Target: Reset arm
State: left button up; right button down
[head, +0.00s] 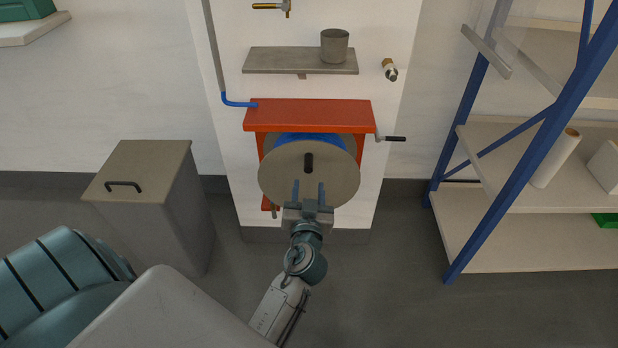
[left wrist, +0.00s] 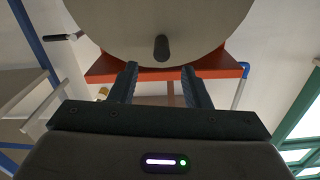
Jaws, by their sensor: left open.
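My left gripper (head: 309,192) is open and empty. In the head view it reaches up in front of the round grey disc (head: 335,182) of the wall-mounted reel, its fingertips just below the dark knob (head: 308,162) in the disc's middle. In the left wrist view the two fingers (left wrist: 160,85) stand apart with the knob (left wrist: 161,48) beyond the gap between them. I cannot tell whether the fingers touch the disc. My right gripper is not in view.
The red bracket (head: 310,114) holds the reel, with a crank handle (head: 394,139) at its right. A shelf (head: 275,60) with a grey cup (head: 334,46) hangs above. A lidded bin (head: 145,172) stands left, a blue-framed rack (head: 463,140) right. Floor between reel and rack is clear.

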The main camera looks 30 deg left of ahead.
pick_arm(q)
jog(key=shift+v, duration=1)
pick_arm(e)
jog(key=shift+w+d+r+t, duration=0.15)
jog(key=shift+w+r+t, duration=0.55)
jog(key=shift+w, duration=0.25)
